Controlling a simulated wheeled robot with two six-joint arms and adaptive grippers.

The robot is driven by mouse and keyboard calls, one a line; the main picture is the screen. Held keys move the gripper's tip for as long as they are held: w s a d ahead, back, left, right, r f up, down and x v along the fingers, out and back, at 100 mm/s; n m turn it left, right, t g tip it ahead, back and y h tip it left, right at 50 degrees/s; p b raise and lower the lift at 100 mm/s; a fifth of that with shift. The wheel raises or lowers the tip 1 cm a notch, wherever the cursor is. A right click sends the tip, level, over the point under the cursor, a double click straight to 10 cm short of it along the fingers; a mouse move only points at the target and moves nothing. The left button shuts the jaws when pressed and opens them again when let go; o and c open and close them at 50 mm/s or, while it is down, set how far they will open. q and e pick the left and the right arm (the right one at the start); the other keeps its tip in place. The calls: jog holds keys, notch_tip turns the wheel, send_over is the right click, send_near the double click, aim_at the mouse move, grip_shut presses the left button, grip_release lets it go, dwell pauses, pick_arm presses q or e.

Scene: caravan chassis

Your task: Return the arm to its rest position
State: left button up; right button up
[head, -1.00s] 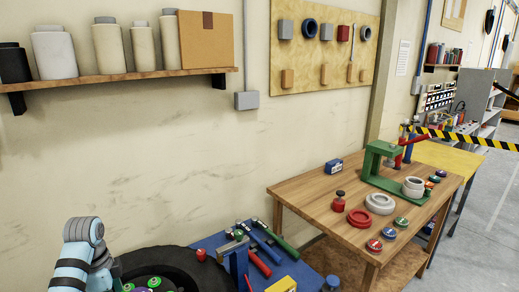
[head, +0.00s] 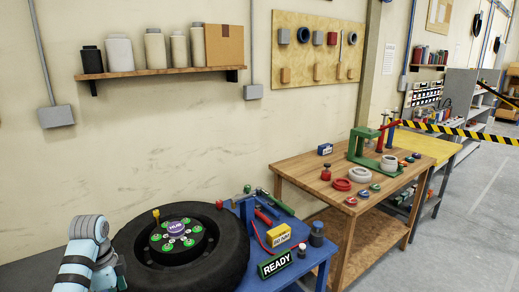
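One of my arms (head: 88,255), light blue with dark bands and a grey rounded joint on top, comes up at the lower left edge. Its bent part stands in front of the left side of the black tyre (head: 228,250). The gripper at its end does not show. My other arm and its gripper are out of view. The tyre lies flat, with a hub (head: 178,240) in its middle that has a purple cap marked HUB and several green-topped nuts around it.
A blue table (head: 318,257) right of the tyre holds tools, a yellow box (head: 279,235) and a READY sign (head: 275,263). A wooden bench (head: 300,170) carries a green press (head: 362,150) and rings. A shelf (head: 160,73) hangs on the wall. Floor at right is clear.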

pick_arm(q)
jog(key=s+d+f+n+b, duration=0.15)
jog(key=s+f, duration=0.35)
jog(key=f, duration=0.6)
jog(key=s+f+n+y, duration=0.1)
jog(key=s+f+n, duration=0.3)
jog(key=f, duration=0.8)
jog(key=s+d+f+n+b, duration=0.1)
jog(key=s+f, duration=0.5)
jog(key=f, duration=0.5)
jog(key=s+d+f+n+b, duration=0.1)
jog(key=s+f, duration=0.4)
jog(key=s, duration=0.5)
jog(key=s+d+f+n, duration=0.3)
jog(key=s+f, duration=0.2)
jog(key=s, duration=0.5)
jog(key=s+d+f+n+t+b, duration=0.1)
jog(key=s+f, duration=0.4)
jog(key=s, duration=0.5)
jog(key=shift+d+f+n+b, duration=0.15)
jog(key=shift+d+n+b, duration=0.3)
jog(key=shift+d, duration=0.6)
pick_arm(e)
jog(key=f, duration=0.2)
jog(key=s+f, duration=0.1)
jog(key=f, duration=0.2)
